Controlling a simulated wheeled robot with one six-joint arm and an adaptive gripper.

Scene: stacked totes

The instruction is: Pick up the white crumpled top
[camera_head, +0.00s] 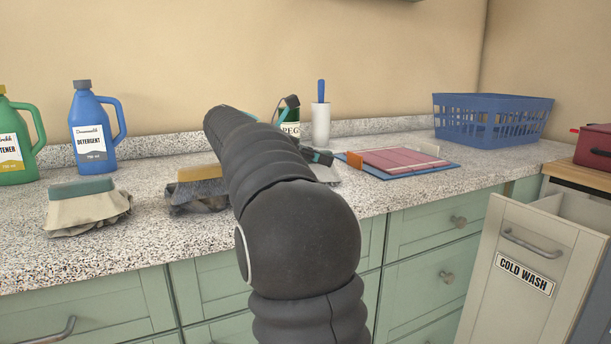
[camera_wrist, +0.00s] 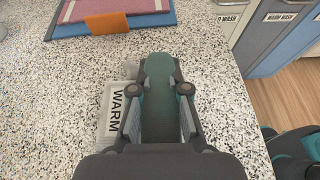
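My gripper (camera_wrist: 160,92) points down over the speckled counter, with one finger on each side of a long dark green-teal piece (camera_wrist: 159,70). The fingers lie close along its sides; I cannot tell whether they press on it. In the head view my arm hides most of this spot, and only a whitish patch (camera_head: 328,174) shows below my gripper (camera_head: 318,157). A crumpled cream-white cloth piece (camera_head: 88,211) with a teal ridge on top lies on the counter at the left. I cannot tell which piece is the white top.
A grey crumpled piece with a yellow ridge (camera_head: 197,188) lies left of my arm. A white block marked WARM (camera_wrist: 113,105) is beside my left finger. A COLD WASH bin (camera_head: 520,255) is open.

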